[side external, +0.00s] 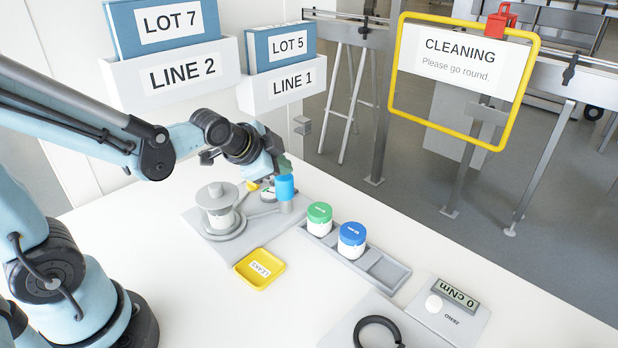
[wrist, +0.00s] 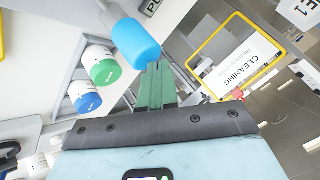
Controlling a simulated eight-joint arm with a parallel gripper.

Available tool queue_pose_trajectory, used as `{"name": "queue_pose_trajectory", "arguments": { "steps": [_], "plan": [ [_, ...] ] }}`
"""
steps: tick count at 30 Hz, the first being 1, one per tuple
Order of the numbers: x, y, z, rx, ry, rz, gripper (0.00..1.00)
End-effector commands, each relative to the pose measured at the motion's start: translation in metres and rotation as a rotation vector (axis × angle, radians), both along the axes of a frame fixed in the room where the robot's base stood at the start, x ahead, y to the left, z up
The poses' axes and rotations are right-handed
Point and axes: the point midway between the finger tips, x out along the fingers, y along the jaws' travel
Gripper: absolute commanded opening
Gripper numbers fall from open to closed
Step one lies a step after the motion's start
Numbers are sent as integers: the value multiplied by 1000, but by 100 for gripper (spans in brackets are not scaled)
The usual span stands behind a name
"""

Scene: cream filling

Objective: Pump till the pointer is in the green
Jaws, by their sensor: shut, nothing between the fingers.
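The pump stands on a grey base plate (side external: 197,222), with a round clamped vessel (side external: 218,205) at its left. Its blue cylindrical handle (side external: 285,187) stands upright at the right and also shows in the wrist view (wrist: 137,43). A small dial (side external: 267,193) sits between them, partly hidden; its pointer and green zone cannot be read. My gripper (side external: 285,164) is shut and empty, its green fingers just above the handle's top. In the wrist view the fingertips (wrist: 158,66) are close by the handle's end; I cannot tell whether they touch.
A grey tray (side external: 385,270) holds a green-lidded jar (side external: 319,219) and a blue-lidded jar (side external: 352,240). A yellow dish (side external: 259,268) lies in front of the pump. A torque meter (side external: 448,305) reads 0 cNm, near a black ring (side external: 378,330). Binder holders stand behind.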

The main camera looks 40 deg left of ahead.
Motion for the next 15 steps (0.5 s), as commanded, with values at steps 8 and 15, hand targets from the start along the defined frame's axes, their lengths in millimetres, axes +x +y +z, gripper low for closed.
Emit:
{"name": "queue_pose_trajectory", "arguments": {
  "steps": [8,15],
  "plan": [
    [0,0,-3,0,0,0,0],
    [0,0,-6,0,0,0,0]
  ]
}}
